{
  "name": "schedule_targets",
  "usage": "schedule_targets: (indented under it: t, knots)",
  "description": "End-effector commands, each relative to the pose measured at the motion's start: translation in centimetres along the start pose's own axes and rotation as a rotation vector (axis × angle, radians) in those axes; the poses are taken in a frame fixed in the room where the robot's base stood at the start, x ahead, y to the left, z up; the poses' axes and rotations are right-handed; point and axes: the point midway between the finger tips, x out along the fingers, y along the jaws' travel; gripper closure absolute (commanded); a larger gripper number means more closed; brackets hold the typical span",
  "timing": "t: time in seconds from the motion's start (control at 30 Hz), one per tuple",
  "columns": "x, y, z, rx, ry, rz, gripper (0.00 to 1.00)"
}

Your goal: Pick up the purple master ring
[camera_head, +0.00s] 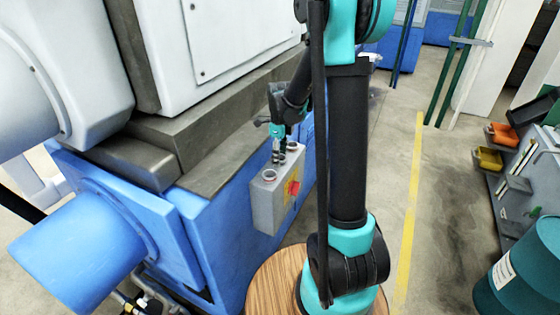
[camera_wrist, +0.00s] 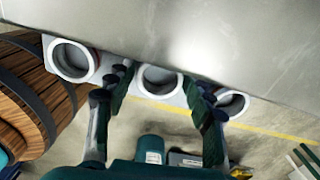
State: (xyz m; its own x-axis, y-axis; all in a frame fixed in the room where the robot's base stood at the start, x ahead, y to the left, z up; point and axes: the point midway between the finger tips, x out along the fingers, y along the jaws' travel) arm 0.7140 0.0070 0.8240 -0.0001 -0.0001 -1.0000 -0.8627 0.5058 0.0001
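Three pale grey rings sit in a row along a grey box (camera_head: 265,208). In the wrist view they are the left ring (camera_wrist: 72,60), the middle ring (camera_wrist: 160,80) and the right ring (camera_wrist: 232,103). None looks clearly purple, so I cannot tell which is the purple master ring. My gripper (camera_wrist: 160,85) is open, with one dark finger on each side of the middle ring. I cannot tell whether the fingers touch it. In the head view my gripper (camera_head: 279,156) points down over the box top and partly hides the middle ring.
A red knob (camera_head: 292,188) on a yellow plate is on the box's front. The blue and grey grinder (camera_head: 215,200) stands close behind the box. A teal drum (camera_head: 530,270) and a rack with an orange bin (camera_head: 503,134) stand at the right. The floor between is clear.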

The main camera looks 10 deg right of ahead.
Motion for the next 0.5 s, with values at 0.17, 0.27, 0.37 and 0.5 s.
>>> schedule_targets:
  t: [0.17,0.27,0.37,0.5]
  knots:
    - [-0.01,0.0,0.0,0.0,0.0,0.0,0.73]
    - [-0.02,0.0,0.0,0.0,0.0,0.0,0.86]
    - [-0.02,0.0,0.0,0.0,0.0,0.0,0.93]
    - [-0.05,0.0,0.0,0.0,0.0,0.0,0.93]
